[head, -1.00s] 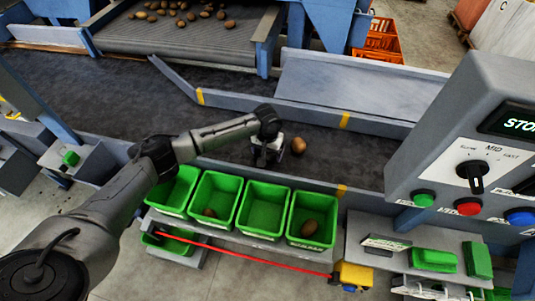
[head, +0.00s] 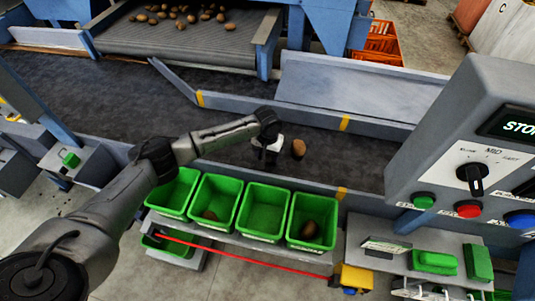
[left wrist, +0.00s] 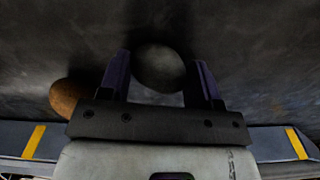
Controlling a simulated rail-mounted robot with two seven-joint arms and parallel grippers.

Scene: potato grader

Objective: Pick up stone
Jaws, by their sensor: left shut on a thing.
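The stone (left wrist: 160,68) is grey and rounded. In the left wrist view it sits between the two fingers of my left gripper (left wrist: 160,80), on or just above the dark belt. My left gripper (head: 266,158) is shut on it. In the head view the gripper points down at the belt (head: 225,125), and the stone is hidden behind it. A brown potato (head: 299,149) lies on the belt just right of the gripper; it also shows in the left wrist view (left wrist: 68,97), outside the fingers. My right gripper is not in view.
Several green bins (head: 262,185) stand in a row along the belt's near side; two hold a brown item. A control panel (head: 475,150) stands at the right. A grey guide rail (head: 310,118) edges the belt's far side. Potatoes lie on the upper conveyor (head: 190,40).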

